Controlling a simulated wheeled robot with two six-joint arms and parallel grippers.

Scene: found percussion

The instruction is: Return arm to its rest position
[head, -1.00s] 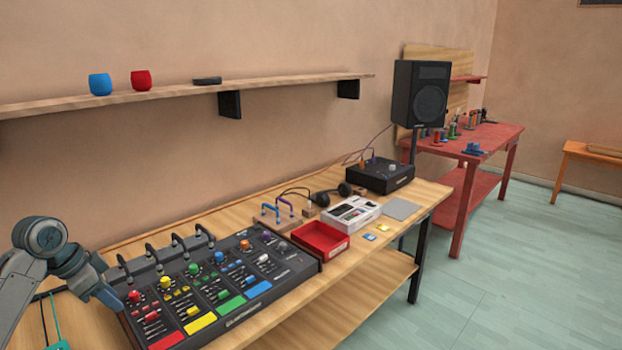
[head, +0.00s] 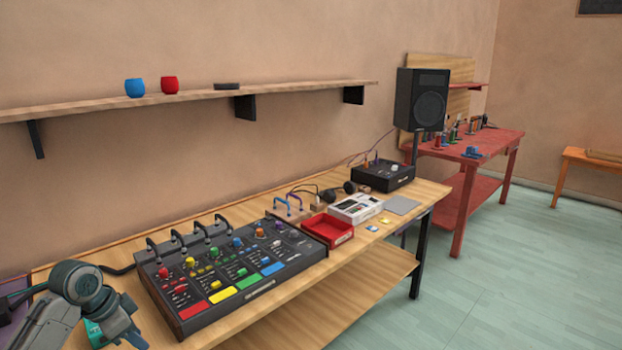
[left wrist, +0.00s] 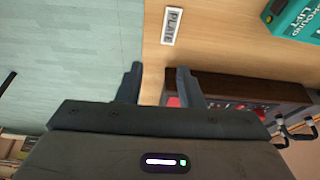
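My left arm comes in at the lower left of the head view, its grey wrist joints in front of the table's near left end. My left gripper (left wrist: 160,82) shows in the left wrist view with its two dark fingers apart and nothing between them. It is over the table's edge, with floor to the left and wood to the right. In the head view only part of the hand shows at the bottom edge. My right arm and gripper are not in view.
The wooden table (head: 330,265) bears a black mixer (head: 200,312) with coloured pads, a red tray (head: 328,231) and a black box (head: 385,178). Floor (head: 520,270) on the right is clear.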

